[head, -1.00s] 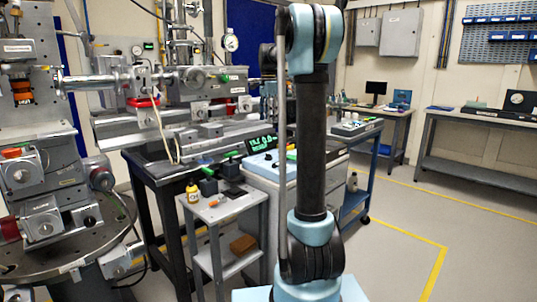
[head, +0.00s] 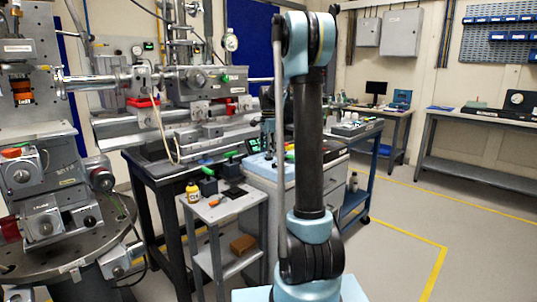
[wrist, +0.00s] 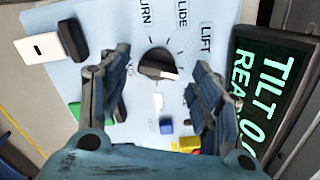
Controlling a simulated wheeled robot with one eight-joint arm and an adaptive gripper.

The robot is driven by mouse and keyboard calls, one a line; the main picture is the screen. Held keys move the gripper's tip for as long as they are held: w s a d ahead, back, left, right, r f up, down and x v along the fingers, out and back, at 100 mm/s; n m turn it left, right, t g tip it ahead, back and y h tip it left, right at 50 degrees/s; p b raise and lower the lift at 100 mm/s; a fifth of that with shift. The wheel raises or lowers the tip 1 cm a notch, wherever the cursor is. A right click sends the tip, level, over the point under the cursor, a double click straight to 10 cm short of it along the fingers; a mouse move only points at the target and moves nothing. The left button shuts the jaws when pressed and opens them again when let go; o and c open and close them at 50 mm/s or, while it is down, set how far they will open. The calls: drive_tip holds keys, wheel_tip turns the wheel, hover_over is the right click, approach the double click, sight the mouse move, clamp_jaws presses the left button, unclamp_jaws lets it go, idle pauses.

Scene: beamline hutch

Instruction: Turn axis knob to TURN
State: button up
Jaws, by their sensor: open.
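In the wrist view the round dark axis knob (wrist: 157,64) sits on a pale blue panel (wrist: 226,14). Its white mark is at its lower right, away from the TURN label (wrist: 146,12) at the top. SLIDE (wrist: 182,14) and LIFT (wrist: 206,38) labels are beside it. A dark display (wrist: 272,90) at right shows green text starting with TILT. My gripper (wrist: 161,60) is open, with one finger on each side of the knob. Gaps show between fingers and knob; their height above the panel is unclear. The panel (head: 259,166) is partly behind my arm in the head view.
A white switch plate (wrist: 38,46) and a dark block (wrist: 72,40) are left of the knob. Blue, red, green and yellow small parts lie below it. In the head view, a small grey cart (head: 215,208) stands in front; open floor is at right.

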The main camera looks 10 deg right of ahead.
drive_tip(key=shift+f, duration=0.55)
drive_tip(key=c, duration=1.1)
drive_tip(key=shift+o, duration=0.2)
drive_tip(key=shift+d, duration=0.15)
